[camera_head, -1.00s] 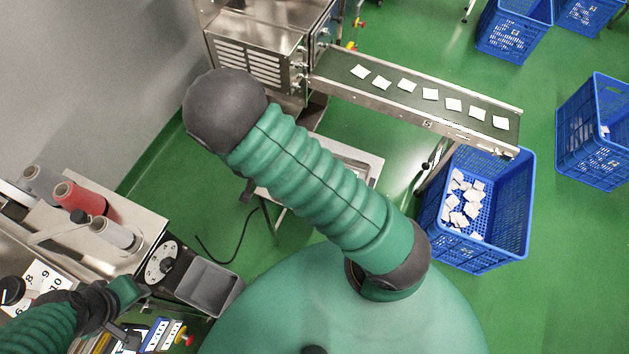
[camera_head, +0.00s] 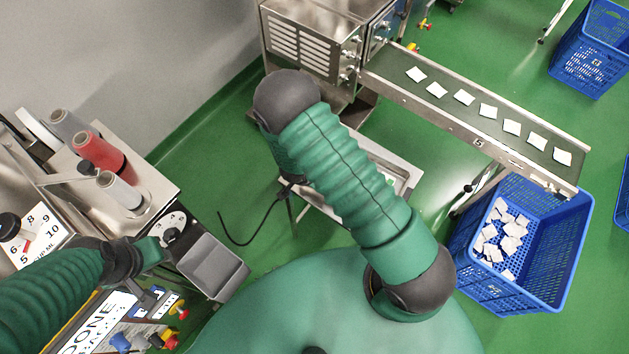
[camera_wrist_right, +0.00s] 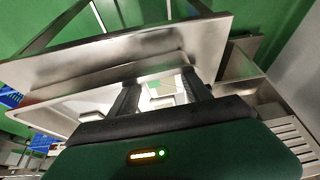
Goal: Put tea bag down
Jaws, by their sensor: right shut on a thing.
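In the right wrist view my right gripper (camera_wrist_right: 161,90) is shut on a pale, flat thing (camera_wrist_right: 163,88), seen between its two dark fingers; it looks like a tea bag, but detail is too small to be sure. A steel tray (camera_wrist_right: 60,100) lies just beyond the fingers. In the head view my right arm hides its own gripper and part of that steel tray (camera_head: 405,170). My left gripper (camera_head: 152,250) is beside the steel machine at the left; its fingers cannot be made out. Several white tea bags (camera_head: 488,111) lie in a row on the conveyor.
A blue crate (camera_head: 470,255) under the conveyor's end holds several loose tea bags. Another blue crate (camera_head: 590,85) stands at the upper right. The steel machine (camera_head: 320,35) feeds the conveyor (camera_head: 440,105). A grey bin (camera_head: 225,285) and film rolls (camera_head: 100,155) are at the left.

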